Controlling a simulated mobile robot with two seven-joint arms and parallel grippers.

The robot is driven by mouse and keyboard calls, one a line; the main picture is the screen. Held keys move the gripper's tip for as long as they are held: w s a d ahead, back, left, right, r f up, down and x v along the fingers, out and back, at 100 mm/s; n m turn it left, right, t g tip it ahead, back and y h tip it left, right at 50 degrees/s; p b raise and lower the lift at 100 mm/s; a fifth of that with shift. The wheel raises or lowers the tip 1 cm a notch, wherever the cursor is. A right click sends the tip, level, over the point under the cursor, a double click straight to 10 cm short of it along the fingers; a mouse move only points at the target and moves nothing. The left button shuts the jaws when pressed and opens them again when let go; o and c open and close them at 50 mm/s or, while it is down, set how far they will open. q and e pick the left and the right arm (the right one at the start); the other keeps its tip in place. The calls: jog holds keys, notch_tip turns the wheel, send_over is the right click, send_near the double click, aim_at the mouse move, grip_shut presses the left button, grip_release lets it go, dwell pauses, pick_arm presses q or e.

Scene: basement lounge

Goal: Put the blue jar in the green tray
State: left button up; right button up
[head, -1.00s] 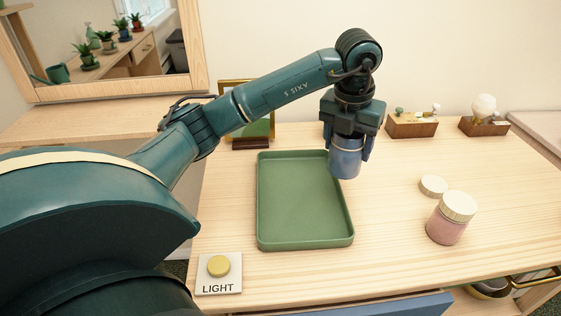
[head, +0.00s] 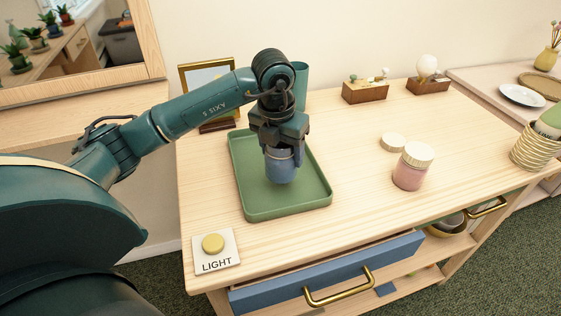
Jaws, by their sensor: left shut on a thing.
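The blue jar (head: 282,168) is held upright in my left gripper (head: 280,150), which is shut on it from above. The jar is over the inside of the green tray (head: 258,205), near its middle. I cannot tell whether the jar's base touches the tray floor. The green tray lies flat on the wooden dresser top, and part of it is hidden behind the gripper and jar. My right gripper is not in view.
A pink jar (head: 411,170) and a pale round lid (head: 393,142) stand right of the tray. A light switch (head: 215,248) lies in front. A teal cup (head: 300,85) and a picture frame (head: 207,90) are behind. The blue drawer (head: 325,270) is partly open.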

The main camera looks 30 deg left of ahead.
aim_at(281, 162)
pick_arm(q)
jog(key=shift+f, duration=1.75)
jog(key=shift+f, duration=0.15)
jog(key=o, duration=1.1)
jog(key=r, duration=0.4)
jog(key=s+r, duration=0.1)
jog(key=r, duration=0.7)
jog(key=shift+s+r, duration=0.15)
jog(key=shift+s, duration=0.25)
